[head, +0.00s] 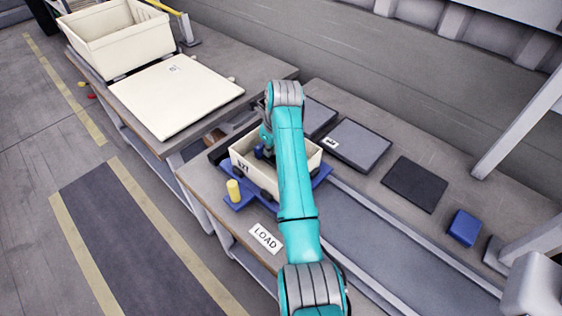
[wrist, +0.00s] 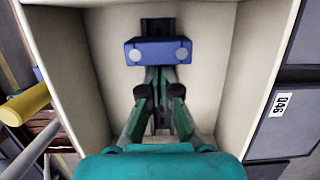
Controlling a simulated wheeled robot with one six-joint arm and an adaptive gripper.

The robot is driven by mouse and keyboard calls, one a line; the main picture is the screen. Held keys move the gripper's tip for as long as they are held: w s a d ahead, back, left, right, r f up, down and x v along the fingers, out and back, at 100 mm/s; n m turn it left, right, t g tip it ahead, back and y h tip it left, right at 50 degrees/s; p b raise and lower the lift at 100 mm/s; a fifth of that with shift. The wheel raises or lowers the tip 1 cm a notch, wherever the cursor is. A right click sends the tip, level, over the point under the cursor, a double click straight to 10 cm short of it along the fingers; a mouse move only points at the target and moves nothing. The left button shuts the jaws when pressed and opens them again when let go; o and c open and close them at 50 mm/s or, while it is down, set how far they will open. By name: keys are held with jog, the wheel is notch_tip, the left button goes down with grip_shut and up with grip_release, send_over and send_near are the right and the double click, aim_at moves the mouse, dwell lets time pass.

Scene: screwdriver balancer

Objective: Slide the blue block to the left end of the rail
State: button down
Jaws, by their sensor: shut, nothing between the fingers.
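In the wrist view, a blue block (wrist: 158,52) with two pale round spots sits across a dark rail (wrist: 157,24) inside a cream bin (wrist: 255,60). The rail runs up and down in this view. My gripper (wrist: 158,74) is shut and empty, with its fingertips close to the near side of the block. I cannot tell whether they touch. In the head view, my gripper (head: 264,150) reaches down into the cream bin (head: 262,179). A small dark blue patch shows beside it, and my arm hides much of the bin and the rail.
The bin stands on a blue carrier (head: 238,202) with a yellow post (head: 234,190) at its corner. A LOAD sign (head: 265,238) lies in front. Dark flat panels (head: 357,145) and a blue box (head: 465,228) lie to the right.

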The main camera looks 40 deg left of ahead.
jog(key=shift+d, duration=0.35)
dwell(0.3)
jog(key=shift+r, duration=0.15)
jog(key=shift+a+v, duration=0.2)
jog(key=shift+v, duration=0.65)
jog(key=shift+r, duration=0.1)
jog(key=shift+r, duration=0.25)
jog(key=shift+v, duration=2.25)
jog(key=shift+s+a, duration=0.1)
jog(key=shift+a, duration=0.1)
